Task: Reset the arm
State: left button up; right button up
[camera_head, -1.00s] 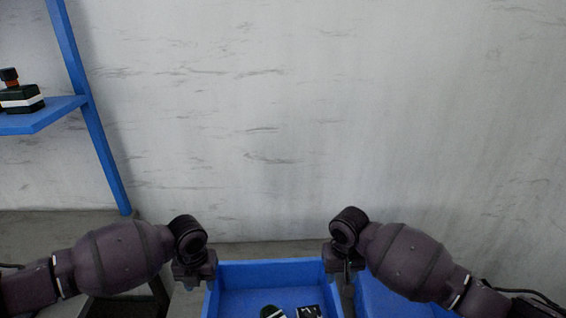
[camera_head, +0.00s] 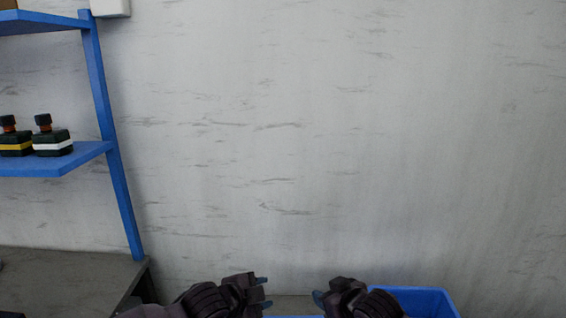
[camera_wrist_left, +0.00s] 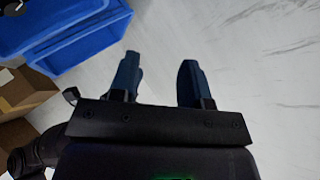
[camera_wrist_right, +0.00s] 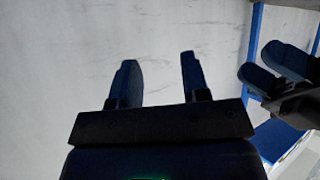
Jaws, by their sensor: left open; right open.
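My left gripper (camera_head: 265,292) is low in the middle of the head view. Its two blue fingers point right and stand apart with nothing between them, as the left wrist view also shows (camera_wrist_left: 160,75). My right gripper (camera_head: 318,299) faces it across a small gap, its blue fingertips pointing left. In the right wrist view its fingers (camera_wrist_right: 158,75) are apart and empty, against the pale wall. My left gripper also shows at the right of that view (camera_wrist_right: 272,68). Most of both arms lies below the head view.
A blue bin (camera_head: 430,297) is partly visible behind my right arm. Blue bins (camera_wrist_left: 85,50) and cardboard boxes (camera_wrist_left: 25,90) show in the left wrist view. A blue shelf (camera_head: 60,160) at the left carries dark sockets (camera_head: 52,137). The wall ahead is bare.

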pick_arm(q)
jog(key=s+a+f+n+y, duration=0.2)
jog(key=s+a+f+n, duration=0.3)
jog(key=s, duration=0.5)
jog(key=s+a+f+n+t+y, duration=0.1)
jog(key=s+a+f+n+y, duration=0.2)
jog(key=s+a+f+n, duration=0.3)
jog(key=s+a+f+n+y, duration=0.2)
jog(key=s+a+f+n, duration=0.4)
jog(key=s+a, duration=0.5)
jog(key=s, duration=0.4)
jog(key=shift+a+f+t+y, duration=0.15)
jog(key=shift+f+t+y, duration=0.25)
pick_arm(e)
jog(key=s+d+f+m+h, duration=0.2)
jog(key=s+d+f, duration=0.3)
jog(key=s, duration=0.5)
jog(key=s+d+f+m+h, duration=0.1)
jog(key=s+d+f+h, duration=0.1)
jog(key=s+d+f, duration=0.4)
jog(key=s+d+f+m+h, duration=0.2)
jog(key=s+d+f, duration=0.3)
jog(key=s, duration=1.1)
jog(key=shift+d+f+m+t, duration=0.2)
jog(key=shift+d+m+t, duration=0.1)
jog(key=shift+d+t, duration=0.15)
